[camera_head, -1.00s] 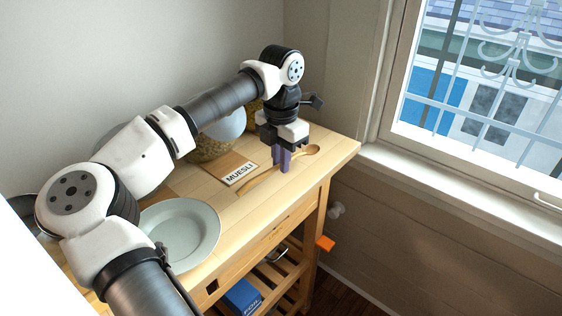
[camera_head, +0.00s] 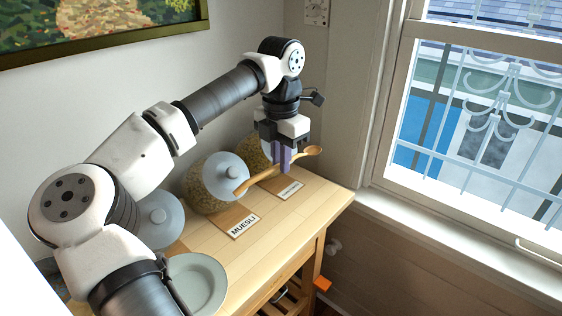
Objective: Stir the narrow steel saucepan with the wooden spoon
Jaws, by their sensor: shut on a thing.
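The wooden spoon (camera_head: 262,180) is held across my gripper (camera_head: 283,166), its bowl end pointing right and its handle end left. My gripper's purple fingers are shut on the spoon and point down. The spoon appears raised above the wooden worktop (camera_head: 208,245), in front of the jars. I cannot make out the narrow steel saucepan in this view; my arm covers part of the left side of the worktop.
A jar with a grey lid (camera_head: 226,172) stands behind a card reading MUESLI (camera_head: 243,226). Another jar and card (camera_head: 291,190) are to its right. A pale plate (camera_head: 197,284) lies at the front left. A window is at right.

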